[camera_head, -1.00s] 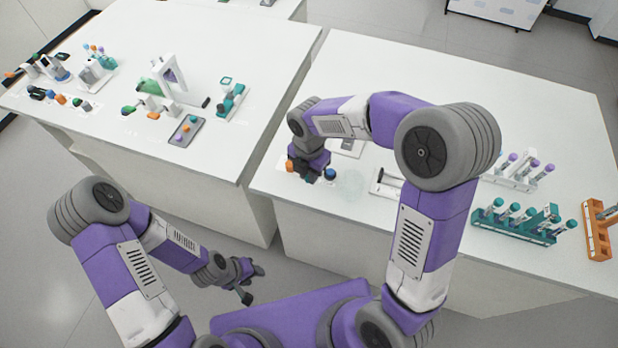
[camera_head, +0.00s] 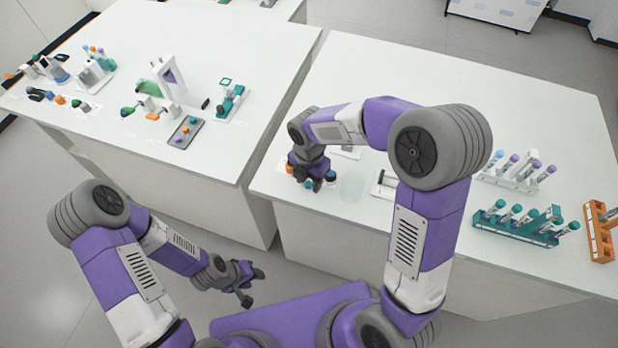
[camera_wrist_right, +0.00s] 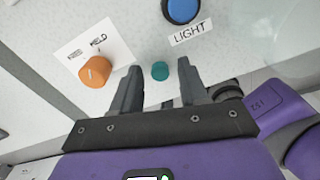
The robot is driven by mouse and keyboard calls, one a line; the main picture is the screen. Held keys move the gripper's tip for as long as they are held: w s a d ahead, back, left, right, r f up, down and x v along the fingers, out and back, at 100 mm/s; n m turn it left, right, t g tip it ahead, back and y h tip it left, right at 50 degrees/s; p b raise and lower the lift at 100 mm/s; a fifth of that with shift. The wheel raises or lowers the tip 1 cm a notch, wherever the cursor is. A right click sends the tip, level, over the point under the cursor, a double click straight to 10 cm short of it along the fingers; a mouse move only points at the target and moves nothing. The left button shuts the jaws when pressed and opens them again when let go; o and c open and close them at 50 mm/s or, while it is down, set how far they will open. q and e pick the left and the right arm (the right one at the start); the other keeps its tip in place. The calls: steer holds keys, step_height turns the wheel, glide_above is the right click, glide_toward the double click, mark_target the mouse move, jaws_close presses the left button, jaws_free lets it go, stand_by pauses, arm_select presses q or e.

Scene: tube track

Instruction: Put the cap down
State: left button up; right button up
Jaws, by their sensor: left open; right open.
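A small teal cap (camera_wrist_right: 159,70) shows in the right wrist view, between and just beyond the fingertips of my right gripper (camera_wrist_right: 159,84). The fingers are apart, with a gap on both sides of the cap. In the head view the teal cap (camera_head: 309,183) is at the near edge of the right table, just below my right gripper (camera_head: 308,172). An orange cap (camera_wrist_right: 95,72) sits on a white card with printed words, left of the fingers. My left gripper (camera_head: 245,284) is open and empty, low in front of the tables.
A blue round piece (camera_wrist_right: 182,10) stands by a LIGHT label (camera_wrist_right: 191,33). A clear vessel (camera_head: 352,186) is right of my right gripper. A teal rack (camera_head: 520,226), a white rack (camera_head: 512,180) and an orange rack (camera_head: 600,235) hold tubes. The right table's back (camera_head: 400,70) is clear.

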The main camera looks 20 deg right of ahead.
mark_target(309, 183)
step_height(309, 183, up, 12)
steer(key=p, duration=0.3)
steer(key=shift+r, duration=0.2)
stand_by(0.4)
